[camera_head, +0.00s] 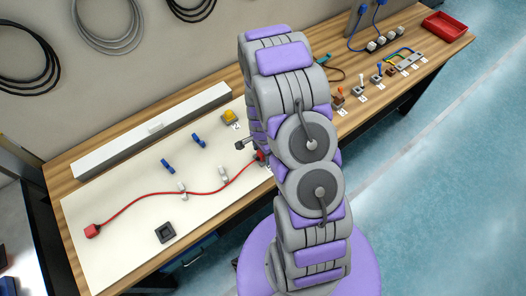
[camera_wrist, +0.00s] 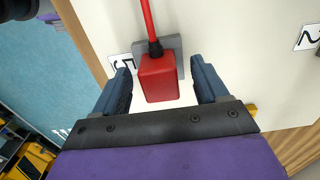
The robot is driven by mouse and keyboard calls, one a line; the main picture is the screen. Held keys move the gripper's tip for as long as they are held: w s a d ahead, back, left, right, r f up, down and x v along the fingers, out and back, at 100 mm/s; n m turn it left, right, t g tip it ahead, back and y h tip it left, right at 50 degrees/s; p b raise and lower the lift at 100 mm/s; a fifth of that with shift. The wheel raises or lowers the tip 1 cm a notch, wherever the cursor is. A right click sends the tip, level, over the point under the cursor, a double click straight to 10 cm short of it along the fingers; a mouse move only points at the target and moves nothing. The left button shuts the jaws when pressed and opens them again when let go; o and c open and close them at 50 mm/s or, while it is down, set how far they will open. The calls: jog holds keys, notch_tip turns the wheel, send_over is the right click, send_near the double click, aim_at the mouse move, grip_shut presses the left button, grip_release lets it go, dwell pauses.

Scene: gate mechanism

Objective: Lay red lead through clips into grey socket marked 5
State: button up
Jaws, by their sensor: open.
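The red lead (camera_head: 140,199) runs across the white board from a red block (camera_head: 91,230) at the left to a red plug (camera_wrist: 158,78). It passes at two white clips (camera_head: 182,188) (camera_head: 222,173); I cannot tell how deep it sits in them. In the wrist view the plug is at the grey socket (camera_wrist: 173,45), beside a label marked 5 (camera_wrist: 122,66), and covers most of it. How far the plug is in is hidden. My gripper (camera_wrist: 161,78) is open, with one blue-grey finger on each side of the plug and gaps between.
Two blue clips (camera_head: 168,166) (camera_head: 198,140), a black square fixture (camera_head: 165,232) and a yellow button (camera_head: 230,117) are on the board. A long white duct (camera_head: 150,130) lies behind. Numbered parts and a red tray (camera_head: 446,25) are at right. My arm hides the middle.

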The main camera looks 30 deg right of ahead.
notch_tip(320, 180, up, 17)
jog(key=shift+p, duration=0.3)
dwell(0.6)
jog(key=shift+r, duration=0.15)
jog(key=s+a+r+n+b, duration=0.5)
jog(key=s+a+r+n, duration=0.3)
jog(key=s, duration=0.2)
jog(key=s+a+r+n+g+b, duration=0.1)
jog(key=s+n, duration=0.3)
jog(key=s, duration=0.4)
jog(key=s+a+r+n+b, duration=0.1)
jog(key=s+n, duration=0.3)
jog(key=s, duration=0.4)
jog(key=shift+a+g+b, duration=0.4)
jog(key=shift+a+b, duration=0.35)
